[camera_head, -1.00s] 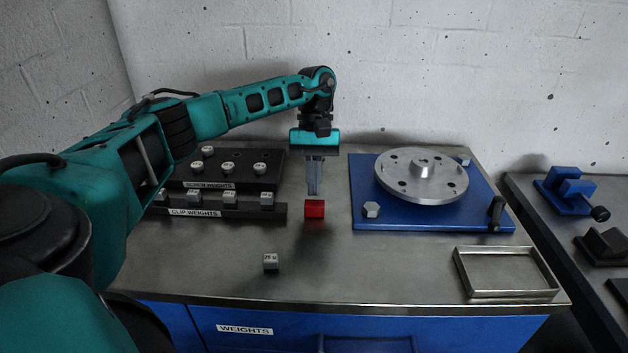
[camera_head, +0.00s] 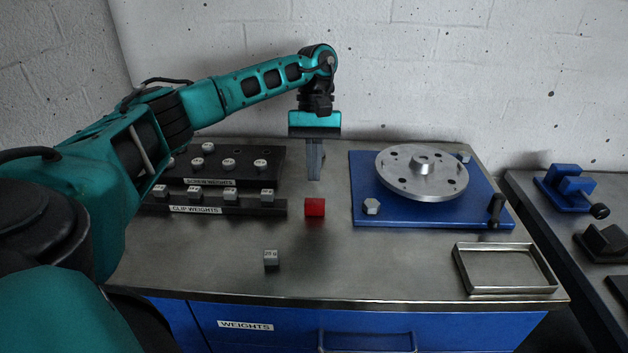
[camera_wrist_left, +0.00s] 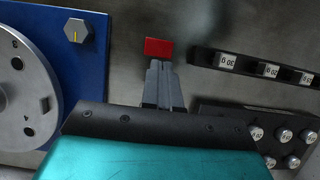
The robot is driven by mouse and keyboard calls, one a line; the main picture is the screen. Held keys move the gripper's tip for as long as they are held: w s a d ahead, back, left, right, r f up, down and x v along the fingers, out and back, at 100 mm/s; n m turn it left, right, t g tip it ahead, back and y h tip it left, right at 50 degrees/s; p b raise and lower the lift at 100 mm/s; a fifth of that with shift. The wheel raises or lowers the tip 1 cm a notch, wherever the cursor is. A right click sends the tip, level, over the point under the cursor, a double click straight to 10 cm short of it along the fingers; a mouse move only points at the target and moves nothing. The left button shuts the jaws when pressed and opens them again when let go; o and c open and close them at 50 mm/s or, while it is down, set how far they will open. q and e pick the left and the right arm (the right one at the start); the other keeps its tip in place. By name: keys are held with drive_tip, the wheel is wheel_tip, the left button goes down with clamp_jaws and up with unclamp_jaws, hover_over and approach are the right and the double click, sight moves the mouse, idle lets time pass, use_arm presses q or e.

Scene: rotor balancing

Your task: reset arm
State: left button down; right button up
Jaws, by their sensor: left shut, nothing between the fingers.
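My left gripper (camera_head: 314,176) hangs fingers down above the bench, behind and above a small red block (camera_head: 315,207). Its fingers are together with nothing between them. In the left wrist view the shut fingertips (camera_wrist_left: 159,66) point toward the red block (camera_wrist_left: 158,47), which stands apart on the bench. My left arm (camera_head: 250,92) reaches in from the left, raised above the weight racks. My right gripper is not in view.
The blue plate (camera_head: 380,216) with the silver rotor (camera_head: 405,180) stands right of the gripper. Screw weights (camera_head: 228,163) and clip weights (camera_head: 230,194) sit in racks to the left. A loose weight (camera_head: 271,258) lies in front. An empty metal tray (camera_head: 462,268) is at front right.

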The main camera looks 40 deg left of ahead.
use_arm(q)
drive_tip(key=p+v, duration=0.2)
drive_tip(key=v, duration=0.7)
drive_tip(key=shift+r, duration=0.2)
drive_tip(key=shift+a, duration=0.1)
